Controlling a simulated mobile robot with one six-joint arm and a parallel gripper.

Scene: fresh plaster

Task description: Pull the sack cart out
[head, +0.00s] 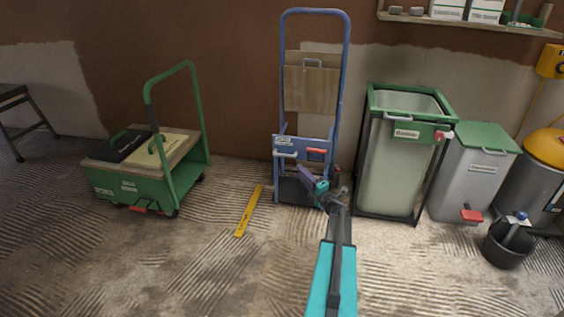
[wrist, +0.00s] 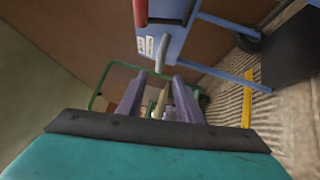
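The blue sack cart (head: 300,143) stands upright against the wall in the head view, with a wooden board on it. Its blue lower panel has a grey handle (head: 285,155) at left and a red bar (head: 317,151) at right. In the wrist view, the sack cart (wrist: 178,45) fills the top middle, with the grey handle (wrist: 161,55) just beyond the fingertips and the red bar (wrist: 140,12) at the top edge. My gripper (head: 309,174) is in front of the cart's lower part, below the panel. In the wrist view its purple fingers (wrist: 160,80) are apart, with nothing held between them.
A green platform cart (head: 130,186) stands at left. A yellow level (head: 249,212) lies on the floor left of the sack cart. A green-framed bin (head: 390,165) stands close at its right, then a grey bin (head: 470,175) and a black bucket (head: 507,245). The front floor is open.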

